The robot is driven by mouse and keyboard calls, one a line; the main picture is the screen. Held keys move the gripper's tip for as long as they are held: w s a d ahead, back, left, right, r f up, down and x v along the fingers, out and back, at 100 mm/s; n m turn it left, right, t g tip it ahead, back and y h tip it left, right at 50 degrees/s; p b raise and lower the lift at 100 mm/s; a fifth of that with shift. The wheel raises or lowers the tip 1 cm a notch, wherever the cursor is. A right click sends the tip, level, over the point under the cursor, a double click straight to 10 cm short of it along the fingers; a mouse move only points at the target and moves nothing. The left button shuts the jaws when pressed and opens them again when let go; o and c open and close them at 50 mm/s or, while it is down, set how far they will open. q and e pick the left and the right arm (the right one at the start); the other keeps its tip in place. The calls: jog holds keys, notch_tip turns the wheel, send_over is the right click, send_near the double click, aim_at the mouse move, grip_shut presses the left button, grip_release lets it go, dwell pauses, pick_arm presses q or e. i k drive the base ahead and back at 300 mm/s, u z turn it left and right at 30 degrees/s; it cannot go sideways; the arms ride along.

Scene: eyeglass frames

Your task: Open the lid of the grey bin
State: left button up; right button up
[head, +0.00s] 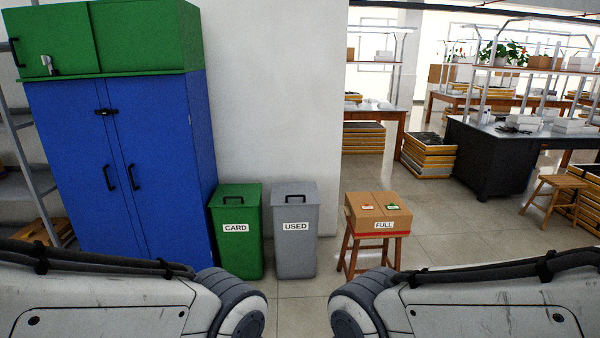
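The grey bin (295,245) stands on the floor near the white wall, with a label reading "USED" on its front. Neither gripper shows in this view.
A green bin (237,250) labelled "CARD" stands close at the left of the grey bin, beside a blue and green cabinet (150,170). A cardboard box (379,213) labelled "FULL" sits on a wooden stool (374,245) at the right. Floor (300,292) in front is clear.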

aim_at(282, 193)
jog(key=i, duration=3.35)
jog(key=u, duration=0.1)
